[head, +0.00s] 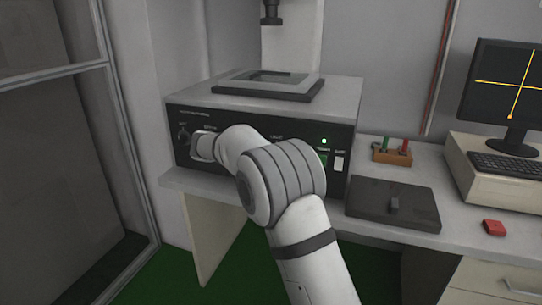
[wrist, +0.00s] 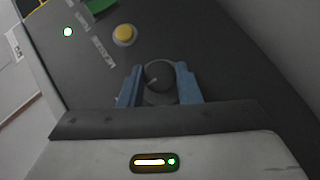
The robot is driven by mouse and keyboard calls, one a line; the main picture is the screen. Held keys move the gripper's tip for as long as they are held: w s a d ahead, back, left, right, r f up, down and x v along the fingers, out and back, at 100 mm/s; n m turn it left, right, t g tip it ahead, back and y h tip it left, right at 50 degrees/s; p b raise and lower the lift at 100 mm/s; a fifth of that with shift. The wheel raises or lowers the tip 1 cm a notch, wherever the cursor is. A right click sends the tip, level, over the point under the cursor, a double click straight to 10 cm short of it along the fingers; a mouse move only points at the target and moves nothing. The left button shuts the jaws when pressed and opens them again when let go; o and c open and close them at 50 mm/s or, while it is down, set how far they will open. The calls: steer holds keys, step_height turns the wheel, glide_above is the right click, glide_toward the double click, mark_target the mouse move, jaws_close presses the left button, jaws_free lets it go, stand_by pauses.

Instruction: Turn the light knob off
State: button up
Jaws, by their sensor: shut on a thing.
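In the wrist view, a round dark knob (wrist: 159,80) with a pale pointer line sits on the dark front panel (wrist: 215,50). My gripper (wrist: 159,72) has its two blue fingers on either side of this knob, shut on it. In the head view, my arm hides the fingers and the held knob against the control box's black front (head: 340,190). Another knob (head: 184,135) shows at the panel's left end. The panel lettering is too blurred to read surely.
A yellow button (wrist: 124,35) is close to the held knob. A monitor (head: 505,85) stands at right. A glass frame (head: 110,120) is at left.

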steer(key=shift+a, duration=0.15)
steer(key=o, duration=1)
steer(key=shift+c, duration=0.2)
steer(key=p+v, duration=0.1)
steer(key=v, duration=0.7)
steer(key=shift+s, duration=0.1)
steer(key=s+d+r+g+y+p, duration=0.25)
steer(key=s+d+r+p, duration=0.2)
steer(key=s+d, duration=0.35)
steer(key=s+d+r+g+y+p, duration=0.1)
steer(key=s+d+r+y+p, duration=0.2)
steer(key=s+d+p, duration=0.35)
steer(key=s+d+y+p, duration=0.2)
steer(key=s+y+p, duration=0.1)
steer(key=s, duration=0.8)
steer(key=s+d+r+y+p, duration=0.1)
steer(key=s+y+p, duration=0.2)
steer(key=s, duration=0.8)
steer(key=shift+s+d+r+m+p, duration=0.2)
steer(key=shift+s+d+m+p, duration=0.1)
steer(key=shift+d+p, duration=0.15)
